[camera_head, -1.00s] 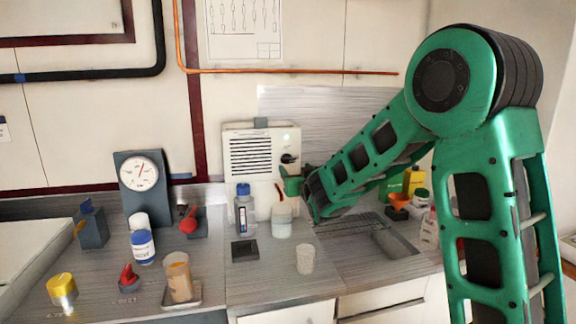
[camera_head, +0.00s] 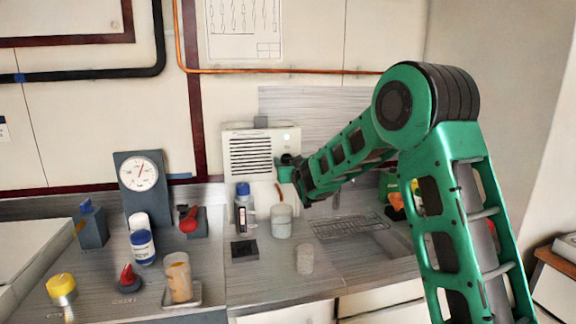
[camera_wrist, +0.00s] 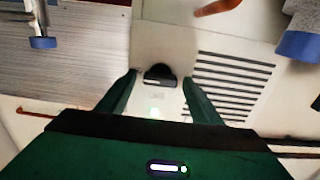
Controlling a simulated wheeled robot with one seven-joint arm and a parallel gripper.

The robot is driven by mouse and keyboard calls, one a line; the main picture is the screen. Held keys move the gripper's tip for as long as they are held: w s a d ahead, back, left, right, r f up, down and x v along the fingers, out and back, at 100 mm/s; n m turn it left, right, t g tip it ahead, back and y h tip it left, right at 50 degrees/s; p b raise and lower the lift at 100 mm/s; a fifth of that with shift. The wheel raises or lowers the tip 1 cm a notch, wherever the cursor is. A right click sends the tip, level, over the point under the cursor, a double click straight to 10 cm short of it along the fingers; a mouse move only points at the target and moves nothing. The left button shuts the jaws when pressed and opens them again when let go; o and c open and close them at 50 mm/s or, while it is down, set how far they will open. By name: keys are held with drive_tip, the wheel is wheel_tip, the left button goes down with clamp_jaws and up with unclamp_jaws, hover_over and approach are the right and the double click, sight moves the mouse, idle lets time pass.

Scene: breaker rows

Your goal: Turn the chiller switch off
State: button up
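The chiller is a white box (camera_head: 234,181) with a dark slotted grille, standing against the back wall. In the wrist view its grille (camera_wrist: 232,75) is on the right. Its switch, a black knob with a pale bar (camera_wrist: 160,76), lies between my two fingertips in the wrist view, with a gap on each side. I cannot tell how far in front of the fingertips it is. A lit greenish-white lamp (camera_wrist: 155,112) shows near the knob. My gripper (camera_wrist: 160,75) is open and empty.
A blue-capped bottle (camera_head: 243,212) and a whitish jar (camera_head: 281,222) stand before the chiller. A wire rack (camera_head: 347,226) lies right.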

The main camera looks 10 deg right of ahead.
drive_tip(key=c, duration=1)
drive_tip(key=shift+n, duration=0.4)
drive_tip(key=n, duration=0.3)
drive_tip(key=shift+a+n, duration=0.15)
drive_tip(key=shift+n, duration=0.25)
drive_tip(key=n, duration=0.4)
drive_tip(key=shift+f, duration=0.1)
drive_tip(key=n, duration=0.5)
drive_tip(key=shift+a+f, duration=0.15)
drive_tip(key=shift+a, duration=0.05)
drive_tip(key=n, duration=0.4)
drive_tip(key=shift+f, duration=0.15)
drive_tip(key=shift+n, duration=0.3)
drive_tip(key=shift+f, duration=0.1)
